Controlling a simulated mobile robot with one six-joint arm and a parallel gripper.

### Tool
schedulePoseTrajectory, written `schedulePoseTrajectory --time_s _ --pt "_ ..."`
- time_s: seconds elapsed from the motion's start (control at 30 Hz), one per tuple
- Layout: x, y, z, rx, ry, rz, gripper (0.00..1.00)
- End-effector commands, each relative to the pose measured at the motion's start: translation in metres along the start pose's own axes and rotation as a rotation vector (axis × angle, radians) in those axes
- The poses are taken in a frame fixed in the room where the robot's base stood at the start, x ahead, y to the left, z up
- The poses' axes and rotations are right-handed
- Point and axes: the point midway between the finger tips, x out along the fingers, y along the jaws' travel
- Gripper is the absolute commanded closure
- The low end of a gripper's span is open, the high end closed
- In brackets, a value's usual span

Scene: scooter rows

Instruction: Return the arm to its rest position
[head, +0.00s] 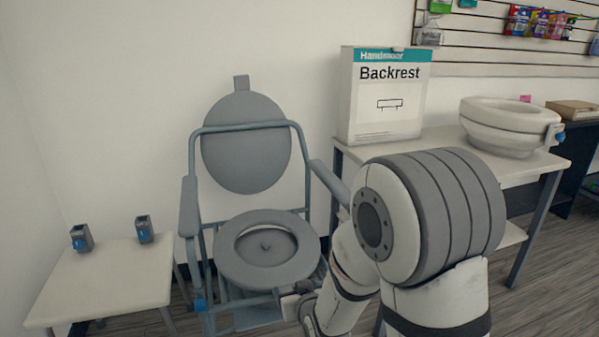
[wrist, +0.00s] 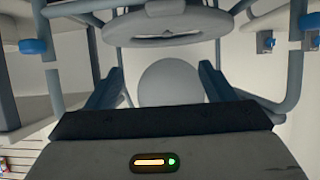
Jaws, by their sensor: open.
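My arm (head: 425,225) rises at the lower right of the head view, bent at a large grey-and-white joint. Its far end reaches down and left, to the front of the grey commode chair (head: 265,250). My gripper shows in the wrist view (wrist: 160,78), with two dark fingers wide apart and nothing between them. The chair's round grey lid (wrist: 172,82) shows beyond the fingers, and its seat (wrist: 165,25) is at the top of that picture. In the head view the fingertips are hard to make out, and I cannot tell whether they touch the chair.
A low table (head: 110,280) with two small grey-and-blue holders stands left. A right-hand table (head: 500,172) bears a Backrest box (head: 385,95) and a raised toilet seat (head: 505,125), close behind my arm. A slatted wall (head: 480,45) with hanging packets is behind. Floor shows at lower right.

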Motion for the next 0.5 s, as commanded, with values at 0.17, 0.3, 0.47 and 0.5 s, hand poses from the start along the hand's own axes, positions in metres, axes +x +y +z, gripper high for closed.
schedulePoseTrajectory --time_s 0.17,0.3,0.47,0.5 --pt "-0.057 0.024 -0.075 0.025 -0.124 0.036 0.24" --pt "-0.102 0.041 -0.116 0.048 -0.236 0.064 0.24" --pt "-0.160 0.058 -0.160 0.077 -0.363 0.093 0.24" --pt "-0.175 0.061 -0.171 0.085 -0.395 0.100 0.24"
